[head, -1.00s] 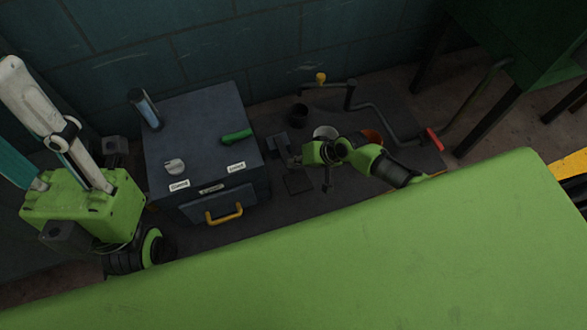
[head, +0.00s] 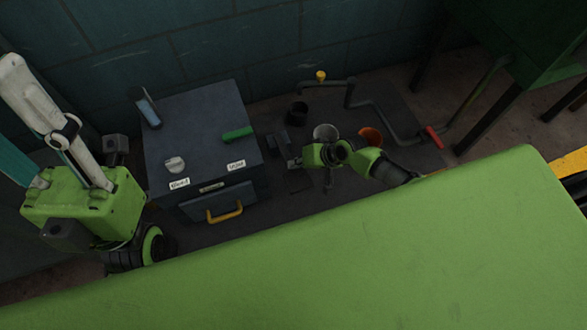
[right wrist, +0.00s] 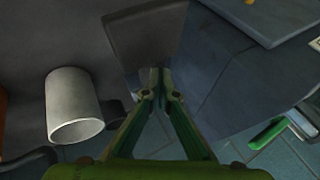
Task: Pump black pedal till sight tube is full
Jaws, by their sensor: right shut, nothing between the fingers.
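The black pedal looks to be a dark flat plate (head: 298,183) on the dark floor mat, right of the grey-blue box. In the right wrist view the dark plate (right wrist: 145,40) lies just beyond my fingertips. My right gripper (head: 292,162) is shut and empty at the plate's far edge, and its fingers meet in the right wrist view (right wrist: 160,92). I cannot tell whether they touch the plate. The sight tube (head: 147,107), bluish in a dark frame, stands at the box's back left corner. Its fill level is too small to read. My left gripper is out of view.
The box (head: 205,150) carries a green handle (head: 237,134), a grey knob (head: 174,165) and a yellow-handled drawer (head: 224,212). White (head: 326,132), orange (head: 371,136) and black (head: 297,112) cups stand near my arm. A bent crank rod (head: 375,116) lies behind.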

